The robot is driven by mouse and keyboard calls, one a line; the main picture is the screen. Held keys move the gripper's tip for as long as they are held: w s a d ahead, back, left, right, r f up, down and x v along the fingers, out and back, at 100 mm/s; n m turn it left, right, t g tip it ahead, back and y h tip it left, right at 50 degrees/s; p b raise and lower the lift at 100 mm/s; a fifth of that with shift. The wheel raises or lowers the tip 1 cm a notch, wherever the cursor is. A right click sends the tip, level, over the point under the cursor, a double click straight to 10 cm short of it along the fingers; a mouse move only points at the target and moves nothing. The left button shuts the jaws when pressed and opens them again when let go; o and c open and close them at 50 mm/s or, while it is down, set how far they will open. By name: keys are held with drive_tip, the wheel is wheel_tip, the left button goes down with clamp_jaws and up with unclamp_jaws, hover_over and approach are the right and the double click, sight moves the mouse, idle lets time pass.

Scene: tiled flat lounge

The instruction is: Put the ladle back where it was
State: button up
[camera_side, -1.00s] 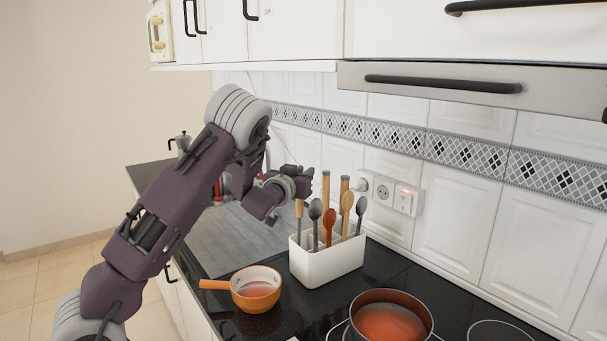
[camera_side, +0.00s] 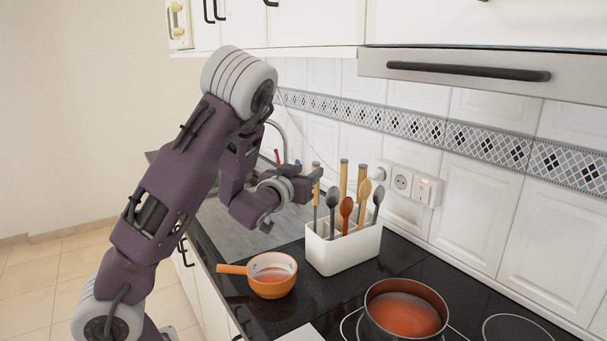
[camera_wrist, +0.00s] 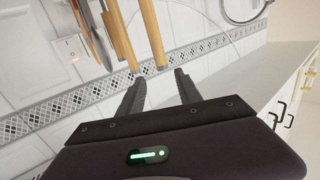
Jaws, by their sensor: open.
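A white utensil holder (camera_side: 345,249) stands on the counter in the side view with several utensils upright in it. Some have pale wooden handles pointing up, others show dark or wooden spoon heads. I cannot tell which is the ladle, as the lower ends are hidden in the holder. My gripper (camera_side: 312,182) is open at the leftmost wooden handle (camera_side: 316,184), near its top. In the wrist view my open fingers (camera_wrist: 160,80) are either side of a wooden handle's end (camera_wrist: 150,35), with gaps visible; a second wooden handle (camera_wrist: 118,38) is close by.
An orange saucepan (camera_side: 272,284) sits left of the holder, its handle pointing left. A larger pot (camera_side: 404,312) of red contents is on the hob at the front right. The tiled wall with a socket (camera_side: 402,182) is behind. Grey surface (camera_side: 245,236) lies beneath my arm.

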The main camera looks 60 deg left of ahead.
drive_tip(key=s+d+g+h, duration=0.6)
drive_tip(key=s+d+h, duration=0.2)
drive_tip(key=s+d, duration=0.55)
drive_tip(key=s+d+m+g, duration=0.1)
drive_tip(key=s+d+m, duration=0.2)
drive_tip(key=s+d, duration=0.2)
drive_tip(key=s+d+m+g+h, duration=0.1)
drive_tip(key=s+d, duration=0.4)
drive_tip(key=s, duration=0.6)
drive_tip(key=shift+d+r+m+g, duration=0.25)
drive_tip(key=shift+d+m+g, duration=0.25)
drive_tip(key=shift+m, duration=0.5)
